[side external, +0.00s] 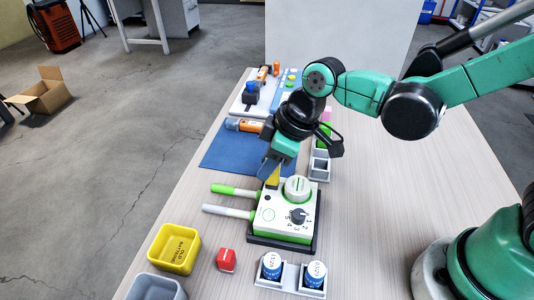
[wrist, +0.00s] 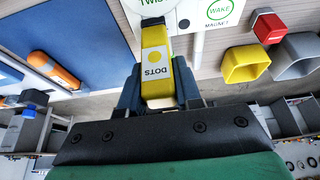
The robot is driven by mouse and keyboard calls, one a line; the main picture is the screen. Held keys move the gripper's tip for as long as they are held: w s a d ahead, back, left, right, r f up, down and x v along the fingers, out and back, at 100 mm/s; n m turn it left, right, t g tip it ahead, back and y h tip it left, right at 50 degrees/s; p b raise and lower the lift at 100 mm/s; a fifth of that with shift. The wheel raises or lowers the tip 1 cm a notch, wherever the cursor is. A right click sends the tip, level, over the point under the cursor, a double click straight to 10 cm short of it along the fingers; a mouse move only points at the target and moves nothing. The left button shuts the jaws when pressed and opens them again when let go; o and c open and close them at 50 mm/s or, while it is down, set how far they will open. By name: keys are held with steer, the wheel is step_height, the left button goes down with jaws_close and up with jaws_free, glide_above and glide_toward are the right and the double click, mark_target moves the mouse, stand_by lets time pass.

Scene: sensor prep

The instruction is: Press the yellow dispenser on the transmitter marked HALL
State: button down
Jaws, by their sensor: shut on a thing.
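My gripper (side external: 270,171) is shut on the yellow dispenser (side external: 273,178). In the wrist view the dispenser (wrist: 155,45) shows a white label reading DOTS and a yellow dot, between my fingers (wrist: 156,90). The white transmitter box (side external: 270,215) with a round green-ringed cap and a dark numbered knob sits on a dark base. The dispenser's far end is at the transmitter's back-left edge; I cannot tell whether they touch. In the wrist view the transmitter (wrist: 185,45) shows part of its face, with green lettering cut off at the top. No HALL marking is readable.
Green and white handles (side external: 230,211) stick out left of the transmitter. A yellow bin (side external: 174,249), a red block (side external: 227,260), a grey bin (side external: 156,287) and two blue-white jars (side external: 272,265) in a holder stand in front. A blue mat (side external: 224,151) lies behind.

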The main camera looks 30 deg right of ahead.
steer(key=shift+r, duration=4)
